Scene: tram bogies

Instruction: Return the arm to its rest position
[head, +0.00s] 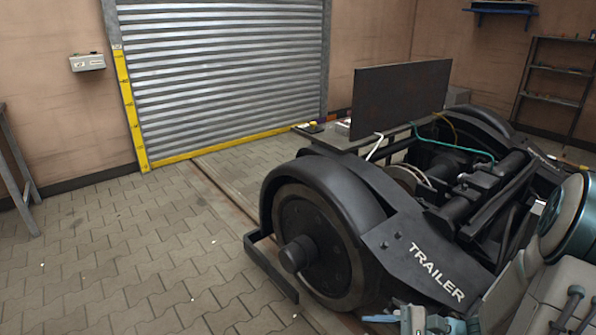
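My arm (568,220) shows at the right edge, folded close to the camera, with pale grey and teal links. What looks like part of my gripper (420,320) shows at the bottom edge, cut off by the frame. Its fingertips are not clear, so I cannot tell whether it is open or shut. A dark tram bogie (400,215) marked TRAILER stands just beyond the arm. I cannot tell the gap between the arm and the bogie.
The bogie's wheel (318,240) and low front bar (270,268) face the left. A dark panel (400,97) stands upright behind it. A roller shutter (225,75) closes the back wall. Shelves (555,85) stand at the back right. Paved floor (120,250) on the left is clear.

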